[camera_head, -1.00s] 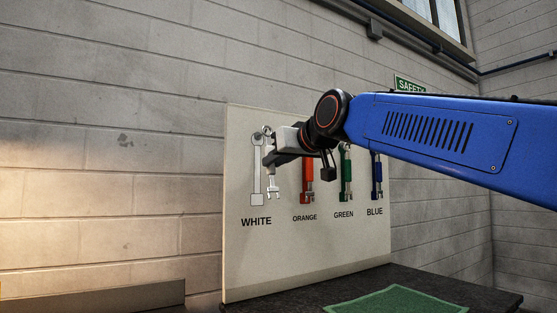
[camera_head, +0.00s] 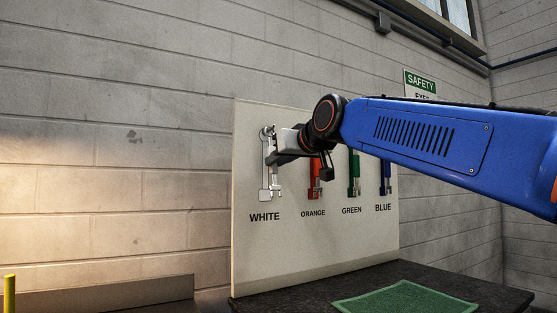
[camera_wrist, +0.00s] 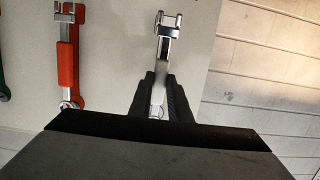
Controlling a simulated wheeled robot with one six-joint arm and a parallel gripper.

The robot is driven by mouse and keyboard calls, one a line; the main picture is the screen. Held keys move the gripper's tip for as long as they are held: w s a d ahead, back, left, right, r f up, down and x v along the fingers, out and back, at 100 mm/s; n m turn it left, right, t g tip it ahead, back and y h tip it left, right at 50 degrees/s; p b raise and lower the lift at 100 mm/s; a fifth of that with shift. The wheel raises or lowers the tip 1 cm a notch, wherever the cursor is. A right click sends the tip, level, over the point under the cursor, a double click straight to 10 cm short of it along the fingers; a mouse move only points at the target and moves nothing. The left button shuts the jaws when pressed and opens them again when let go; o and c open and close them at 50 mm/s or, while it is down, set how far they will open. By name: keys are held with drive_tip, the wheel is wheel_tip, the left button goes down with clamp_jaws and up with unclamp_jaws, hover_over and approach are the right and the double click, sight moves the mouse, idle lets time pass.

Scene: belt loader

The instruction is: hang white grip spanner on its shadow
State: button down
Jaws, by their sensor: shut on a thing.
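The white grip spanner (camera_head: 275,182) hangs upright in my gripper (camera_head: 277,159), close in front of the tool board. Its pale shadow (camera_head: 264,190) above the WHITE label shows just left of the spanner and is partly covered by it. A peg or ring shows at the shadow's top. In the wrist view my gripper (camera_wrist: 163,98) has its two dark fingers closed on the spanner's shaft (camera_wrist: 163,52), jaw end pointing up the picture. Whether the spanner touches the board or peg I cannot tell.
The board (camera_head: 310,250) also carries an orange spanner (camera_head: 315,180), a green one (camera_head: 354,175) and a blue one (camera_head: 386,178), partly behind my arm. The orange one is left in the wrist view (camera_wrist: 68,62). A green mat (camera_head: 405,290) lies on the dark bench.

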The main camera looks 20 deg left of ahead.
idle(0.4)
drive_tip(key=c, duration=1.6)
unclamp_jaws()
drive_tip(key=shift+o, duration=0.2)
drive_tip(key=shift+s+d, duration=0.1)
drive_tip(key=v, duration=1.7)
drive_tip(key=d+f+m+h, duration=0.5)
drive_tip(key=d+f+h, duration=0.2)
drive_tip(key=d+f, duration=1.9)
drive_tip(key=s+d+f+m+g+h, duration=0.1)
drive_tip(key=s+d+f, duration=0.4)
drive_tip(key=f, duration=0.6)
drive_tip(key=s+d+f+m+g+h, duration=0.2)
drive_tip(key=s+d+f, duration=0.4)
drive_tip(key=f, duration=0.5)
drive_tip(key=s+d+f+m+g+h, duration=0.2)
drive_tip(key=s+d+f, duration=0.4)
drive_tip(key=f, duration=0.6)
drive_tip(key=s, duration=0.2)
drive_tip(key=shift+s, duration=0.3)
